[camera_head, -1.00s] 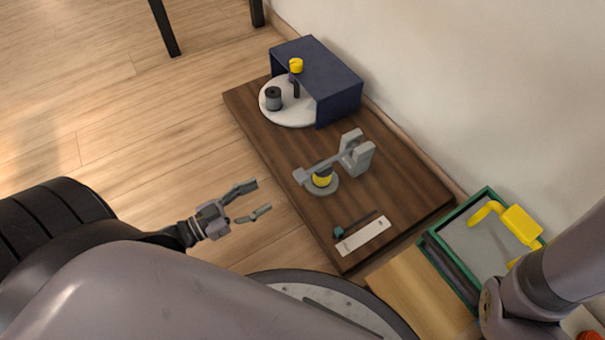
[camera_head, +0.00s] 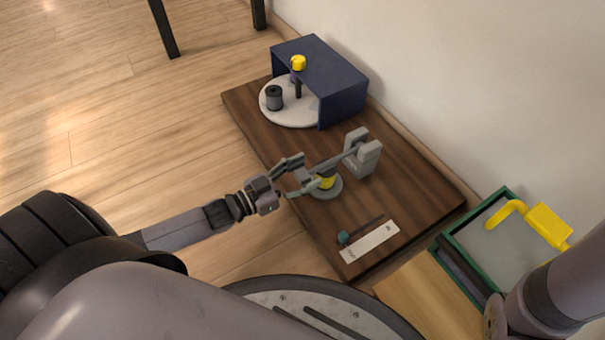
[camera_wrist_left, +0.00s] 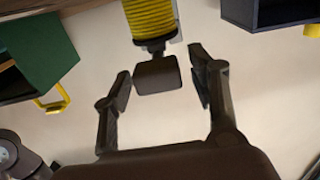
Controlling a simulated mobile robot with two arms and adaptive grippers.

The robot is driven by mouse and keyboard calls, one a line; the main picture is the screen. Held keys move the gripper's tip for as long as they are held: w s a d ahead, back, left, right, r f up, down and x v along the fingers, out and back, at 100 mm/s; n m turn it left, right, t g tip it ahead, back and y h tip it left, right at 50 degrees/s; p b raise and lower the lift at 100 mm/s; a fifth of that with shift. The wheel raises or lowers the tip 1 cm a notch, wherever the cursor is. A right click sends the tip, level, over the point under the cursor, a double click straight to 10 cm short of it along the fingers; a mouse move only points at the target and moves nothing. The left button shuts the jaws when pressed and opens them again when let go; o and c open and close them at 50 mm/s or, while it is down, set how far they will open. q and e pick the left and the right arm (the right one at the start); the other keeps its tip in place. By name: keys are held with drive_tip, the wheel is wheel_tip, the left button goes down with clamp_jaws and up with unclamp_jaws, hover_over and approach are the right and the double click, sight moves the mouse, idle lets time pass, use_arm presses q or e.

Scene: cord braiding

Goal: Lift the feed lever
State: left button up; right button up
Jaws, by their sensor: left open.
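The feed lever (camera_head: 343,158) is a grey arm running from a grey upright bracket (camera_head: 366,160) out over a yellow-wound spool (camera_head: 327,183) on a round grey base. My left gripper (camera_head: 309,171) is open at the lever's free end, its fingers on either side of it. In the left wrist view, a dark block (camera_wrist_left: 158,76), apparently the lever's end, sits between the open fingers, with the yellow winding (camera_wrist_left: 150,18) beyond it. Contact with the fingers cannot be told. My right gripper is out of view.
The brown board (camera_head: 425,185) also carries a navy cover (camera_head: 335,75) over a white disc (camera_head: 285,116) with a dark spool (camera_head: 274,98). A white strip (camera_head: 369,242) lies at the near end. A green-rimmed tray (camera_head: 462,211) with a yellow handle stands right. A wall borders the board.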

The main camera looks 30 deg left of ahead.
use_arm(q)
drive_tip(key=shift+c, duration=0.2)
clamp_jaws()
idle(0.4)
